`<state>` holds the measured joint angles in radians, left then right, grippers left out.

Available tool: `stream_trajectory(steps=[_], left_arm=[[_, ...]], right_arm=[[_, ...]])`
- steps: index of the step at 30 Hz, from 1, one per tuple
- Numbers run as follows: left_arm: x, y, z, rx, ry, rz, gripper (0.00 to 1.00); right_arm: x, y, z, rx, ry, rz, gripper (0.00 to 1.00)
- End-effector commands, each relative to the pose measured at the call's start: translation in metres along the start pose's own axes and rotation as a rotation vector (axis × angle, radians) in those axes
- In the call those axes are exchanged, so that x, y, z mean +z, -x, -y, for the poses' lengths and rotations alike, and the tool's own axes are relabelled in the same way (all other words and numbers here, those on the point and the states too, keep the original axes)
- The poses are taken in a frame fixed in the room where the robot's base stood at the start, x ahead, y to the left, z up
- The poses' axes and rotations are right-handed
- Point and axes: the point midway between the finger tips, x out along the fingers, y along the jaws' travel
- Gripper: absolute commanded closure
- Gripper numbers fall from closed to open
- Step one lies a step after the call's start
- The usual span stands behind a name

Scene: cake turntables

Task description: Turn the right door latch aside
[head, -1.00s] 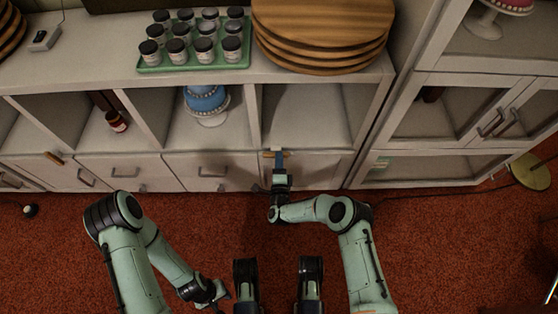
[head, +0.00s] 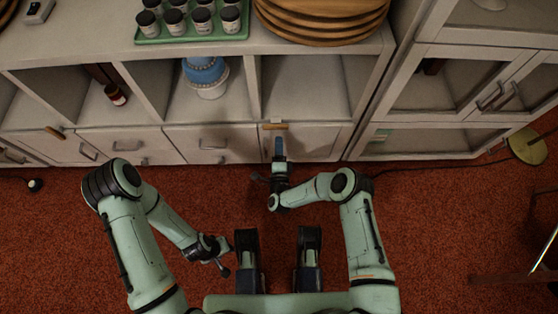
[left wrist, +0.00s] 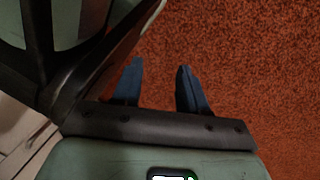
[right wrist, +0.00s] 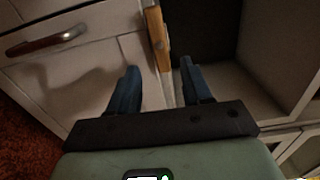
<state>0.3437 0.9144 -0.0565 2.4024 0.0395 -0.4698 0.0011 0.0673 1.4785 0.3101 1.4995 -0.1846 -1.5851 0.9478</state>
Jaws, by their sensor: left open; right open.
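The right door latch (head: 275,126) is a small wooden bar lying level at the top edge of the cabinet door (head: 315,141), below an open shelf bay. In the right wrist view, the latch (right wrist: 157,38) is beyond the fingertips, in line with the gap between them. My right gripper (head: 279,146) is in front of that door, just below the latch in the head view. Its blue fingers (right wrist: 160,88) are open with nothing between them. My left gripper (head: 224,268) is low over the red carpet, open and empty in the left wrist view (left wrist: 160,85).
Another wooden latch (head: 55,133) is farther left on the cabinet. A drawer with a metal handle (head: 213,144) is left of the door. Jars on a green tray (head: 190,34) and stacked wooden boards (head: 320,20) stand on top. The carpet (head: 430,220) at right is mostly clear.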

Motion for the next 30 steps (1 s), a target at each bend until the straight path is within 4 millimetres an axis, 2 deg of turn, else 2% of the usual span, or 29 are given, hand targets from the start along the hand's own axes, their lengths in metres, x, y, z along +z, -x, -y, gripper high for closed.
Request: stream_trajectory(steps=[1, 6, 12, 30], left_arm=[[-0.006, 0.008, -0.006, 0.011, -0.008, -0.025, 0.57], [-0.024, 0.023, -0.021, 0.04, -0.026, -0.091, 0.57], [-0.034, 0.032, -0.03, 0.058, -0.036, -0.131, 0.57], [-0.036, 0.033, -0.032, 0.06, -0.037, -0.138, 0.57]], right_arm=[[0.0, 0.013, 0.002, 0.004, 0.0, 0.002, 0.51], [0.0, 0.048, 0.002, 0.003, 0.001, 0.002, 0.51], [0.0, 0.07, 0.0, 0.002, 0.001, 0.001, 0.51], [0.0, 0.074, 0.0, 0.0, 0.0, 0.001, 0.51]])
